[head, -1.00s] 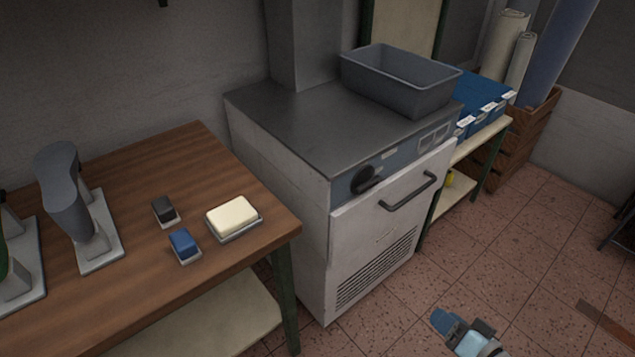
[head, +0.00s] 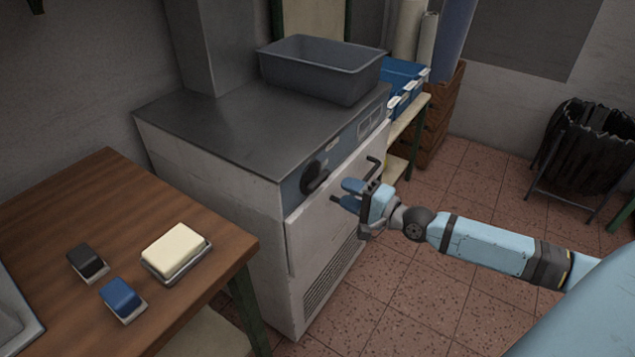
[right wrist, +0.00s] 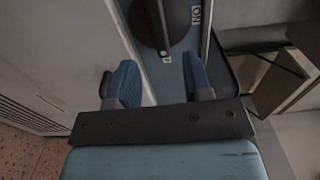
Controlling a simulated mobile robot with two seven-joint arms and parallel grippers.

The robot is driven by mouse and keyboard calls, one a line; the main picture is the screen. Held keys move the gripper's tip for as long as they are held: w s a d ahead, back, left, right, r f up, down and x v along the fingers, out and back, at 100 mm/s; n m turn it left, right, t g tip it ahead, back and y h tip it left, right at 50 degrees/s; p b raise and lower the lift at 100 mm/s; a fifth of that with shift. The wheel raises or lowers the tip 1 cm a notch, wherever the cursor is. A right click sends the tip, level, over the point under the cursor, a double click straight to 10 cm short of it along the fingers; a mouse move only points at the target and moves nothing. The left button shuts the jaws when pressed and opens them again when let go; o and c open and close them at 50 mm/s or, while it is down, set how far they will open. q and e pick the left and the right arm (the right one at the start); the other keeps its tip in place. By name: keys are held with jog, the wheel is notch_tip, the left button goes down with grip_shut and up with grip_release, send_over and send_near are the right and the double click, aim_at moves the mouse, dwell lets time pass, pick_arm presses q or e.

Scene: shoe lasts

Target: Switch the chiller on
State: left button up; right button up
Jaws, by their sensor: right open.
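The chiller (head: 260,200) is a pale cabinet with a dark metal top. A black rotary knob (head: 314,177) sits on its blue-grey front panel, above the door with its bar handle (head: 373,168). My right gripper (head: 350,192) is open and empty in front of the chiller, just right of and a little below the knob, apart from it. In the right wrist view, its two blue fingertips (right wrist: 160,82) point toward the knob (right wrist: 156,20), which is cut off by the top edge. My left gripper is out of view.
A grey bin (head: 320,75) stands on the chiller top. A wooden table (head: 90,210) at left holds a cream block (head: 174,250), a blue block (head: 122,298) and a dark block (head: 87,262). A black waste bag on a stand (head: 583,150) is at far right.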

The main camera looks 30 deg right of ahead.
aim_at(322, 182)
jog(key=x, duration=0.8)
jog(key=shift+w+a+b, duration=0.1)
jog(key=shift+w+b, duration=0.1)
jog(key=shift+b, duration=0.1)
jog(key=shift+c, duration=0.4)
grip_shut()
